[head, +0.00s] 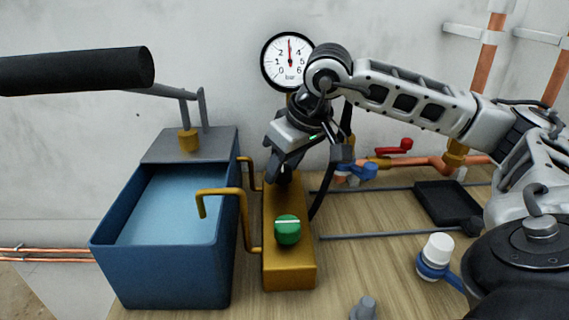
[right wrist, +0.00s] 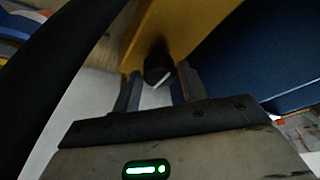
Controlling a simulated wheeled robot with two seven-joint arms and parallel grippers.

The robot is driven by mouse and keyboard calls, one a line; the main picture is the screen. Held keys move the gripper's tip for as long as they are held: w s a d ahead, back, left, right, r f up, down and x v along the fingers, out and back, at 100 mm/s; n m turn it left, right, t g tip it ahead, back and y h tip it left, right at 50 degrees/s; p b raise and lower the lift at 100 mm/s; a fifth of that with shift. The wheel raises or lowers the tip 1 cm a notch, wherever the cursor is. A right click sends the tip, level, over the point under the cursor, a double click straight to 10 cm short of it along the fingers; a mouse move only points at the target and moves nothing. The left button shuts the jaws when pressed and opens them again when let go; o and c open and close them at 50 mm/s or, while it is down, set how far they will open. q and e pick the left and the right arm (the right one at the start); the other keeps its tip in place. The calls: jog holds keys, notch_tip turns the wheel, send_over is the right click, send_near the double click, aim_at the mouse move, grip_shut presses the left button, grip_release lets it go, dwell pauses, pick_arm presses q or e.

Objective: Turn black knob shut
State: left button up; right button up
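The black knob (right wrist: 157,66) with a white mark shows in the right wrist view on a yellow block. In the head view the block (head: 289,274) stands beside the blue tank, and my gripper largely hides the black knob at its far end. My right gripper (head: 283,172) reaches down over that end. In the right wrist view its two fingers (right wrist: 158,80) are apart, one on each side of the knob. I cannot tell whether they touch it. A green knob (head: 288,230) with a white line sits at the block's near end. My left gripper is not in view.
A blue water tank (head: 165,269) with a black-gripped lever (head: 77,70) is at left. A pressure gauge (head: 287,62) is behind. Red (head: 394,147) and blue (head: 367,171) valve handles, a black tray (head: 447,204) and a white-capped valve (head: 438,248) are at right.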

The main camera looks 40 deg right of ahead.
jog(key=c, duration=0.5)
jog(key=shift+c, duration=0.3)
